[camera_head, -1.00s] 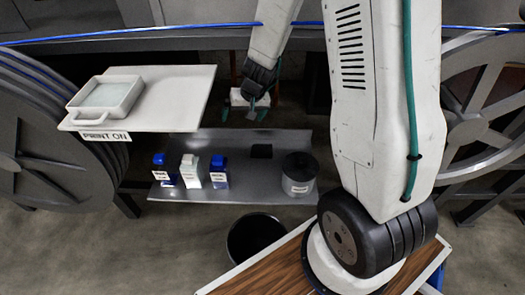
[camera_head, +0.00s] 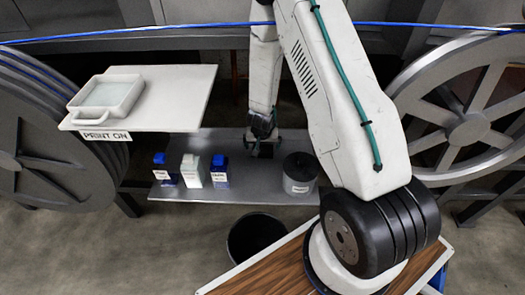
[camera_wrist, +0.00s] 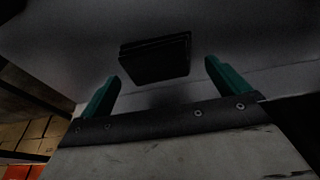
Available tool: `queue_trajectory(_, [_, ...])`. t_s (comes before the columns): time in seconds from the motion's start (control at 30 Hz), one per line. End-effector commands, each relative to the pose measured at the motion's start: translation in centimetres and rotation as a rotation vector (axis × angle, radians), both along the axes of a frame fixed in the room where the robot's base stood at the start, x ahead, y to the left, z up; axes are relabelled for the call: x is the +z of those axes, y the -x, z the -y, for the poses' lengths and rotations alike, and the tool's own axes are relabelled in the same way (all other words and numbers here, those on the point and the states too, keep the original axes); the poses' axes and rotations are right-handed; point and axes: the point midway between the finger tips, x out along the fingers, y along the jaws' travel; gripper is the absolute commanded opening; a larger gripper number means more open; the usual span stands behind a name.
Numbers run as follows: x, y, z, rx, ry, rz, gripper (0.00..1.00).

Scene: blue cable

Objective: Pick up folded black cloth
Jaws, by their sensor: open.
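The folded black cloth (camera_wrist: 155,60) shows in the wrist view as a small dark, layered block on the grey metal shelf (camera_wrist: 60,40). My gripper (camera_wrist: 160,82) is open, with its two green fingers apart and nothing between them. The cloth is ahead of the fingertips, roughly centred between them; I cannot tell the exact distance. In the head view the cloth (camera_head: 266,151) is a dark patch on the shelf, partly hidden by my gripper (camera_head: 263,143).
Several containers stand on the shelf: a blue bottle (camera_head: 164,172), a white bottle (camera_head: 191,172), another blue bottle (camera_head: 219,174) and a dark grey round container (camera_head: 299,174) to the right. A white platform (camera_head: 180,100) holds a tray (camera_head: 105,95). A black bin (camera_head: 257,238) stands below.

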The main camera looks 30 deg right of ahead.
Motion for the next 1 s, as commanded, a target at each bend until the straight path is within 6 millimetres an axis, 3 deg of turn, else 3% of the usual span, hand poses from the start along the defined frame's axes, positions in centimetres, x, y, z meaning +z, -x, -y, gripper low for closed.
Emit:
queue_trajectory(0.13, [-1.6, -0.4, 0.3, 0.001, 0.0, -0.002, 1.0])
queue_trajectory(0.4, [-1.9, -0.5, 0.3, 0.001, 0.0, -0.001, 1.0])
queue_trajectory(0.57, [-1.9, -0.5, 0.3, 0.001, 0.0, -0.001, 0.59])
queue_trajectory(1.0, [-1.4, -0.3, 0.3, -0.003, -0.001, 0.0, 0.59])
